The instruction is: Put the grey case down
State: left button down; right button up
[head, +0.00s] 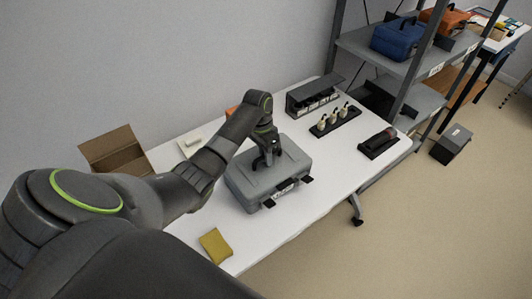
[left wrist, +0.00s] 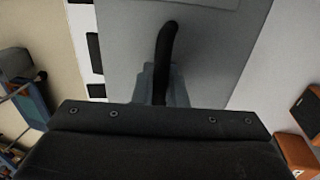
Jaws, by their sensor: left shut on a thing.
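The grey case (head: 245,182) lies flat at the white table in the head view, with dark latches along its front right side. I cannot tell whether it touches the tabletop. My left gripper (head: 268,160) is above the case's top and shut on its handle. In the left wrist view the dark handle (left wrist: 165,55) runs up from between the fingers, with the grey case (left wrist: 215,60) filling the area behind it. My right gripper is not in view.
The white table (head: 300,215) also holds an open cardboard box (head: 115,150), a yellow cloth (head: 215,245), a rack of small bottles (head: 335,120) and a dark red device on a black stand (head: 378,142). Metal shelves (head: 400,65) with a blue case (head: 397,38) stand at the right.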

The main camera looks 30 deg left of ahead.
pick_arm(q)
jog(key=c, duration=1.8)
grip_release()
jog(key=o, duration=0.3)
jog(key=shift+s, duration=0.1)
jog(key=shift+o, duration=0.2)
jog(key=shift+r, duration=0.15)
jog(key=s+p+v, duration=0.1)
jog(key=p+v, duration=0.1)
jog(key=v, duration=1)
jog(key=shift+w, duration=0.45)
jog(key=shift+d, duration=0.1)
